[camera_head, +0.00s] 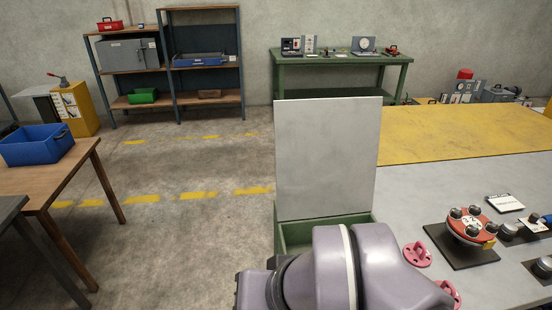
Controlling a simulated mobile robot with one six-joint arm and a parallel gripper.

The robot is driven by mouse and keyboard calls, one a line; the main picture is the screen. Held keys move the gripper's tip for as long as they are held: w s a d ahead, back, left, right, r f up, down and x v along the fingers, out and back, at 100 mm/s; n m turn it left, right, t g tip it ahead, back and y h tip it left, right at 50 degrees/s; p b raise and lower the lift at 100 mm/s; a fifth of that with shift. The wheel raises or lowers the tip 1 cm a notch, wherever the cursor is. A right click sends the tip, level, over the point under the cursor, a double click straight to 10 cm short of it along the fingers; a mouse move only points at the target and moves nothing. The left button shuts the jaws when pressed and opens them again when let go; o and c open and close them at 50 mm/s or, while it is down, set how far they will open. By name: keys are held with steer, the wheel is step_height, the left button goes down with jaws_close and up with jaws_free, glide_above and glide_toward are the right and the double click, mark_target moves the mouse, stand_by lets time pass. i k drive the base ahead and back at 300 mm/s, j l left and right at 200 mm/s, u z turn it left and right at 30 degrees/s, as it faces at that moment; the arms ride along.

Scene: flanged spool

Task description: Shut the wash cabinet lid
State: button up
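The wash cabinet lid (328,155) is a flat grey panel standing upright, open, in the middle of the view. Below it is the green wash cabinet (296,238), with part of its open top showing. My purple-grey arm covers the cabinet's lower front. My gripper is not in view, so I cannot see where it is relative to the lid.
Right of the cabinet is a grey worktop (400,195) with a red flanged part (472,222) on a dark plate and pink pieces (417,254) close to my arm. A wooden table with a blue bin (37,145) stands left. The floor between (190,240) is clear.

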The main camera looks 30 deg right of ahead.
mark_target(327, 150)
steer(key=i+j+z, duration=0.25)
steer(key=j, duration=0.3)
steer(key=i+j+z, duration=0.25)
steer(key=j, duration=0.4)
steer(key=i+z, duration=0.3)
steer(key=z, duration=0.15)
steer(key=i+j+z, duration=0.2)
steer(key=z, duration=0.25)
steer(key=i+j+z, duration=0.3)
steer(key=z, duration=0.15)
steer(key=i+j+z, duration=0.2)
steer(key=j+z, duration=0.25)
steer(key=i+j+z, duration=0.15)
steer(key=z, duration=0.3)
steer(key=j+z, duration=0.9)
steer(key=k+j+z, duration=0.1)
steer(key=j+z, duration=0.35)
steer(key=j, duration=0.1)
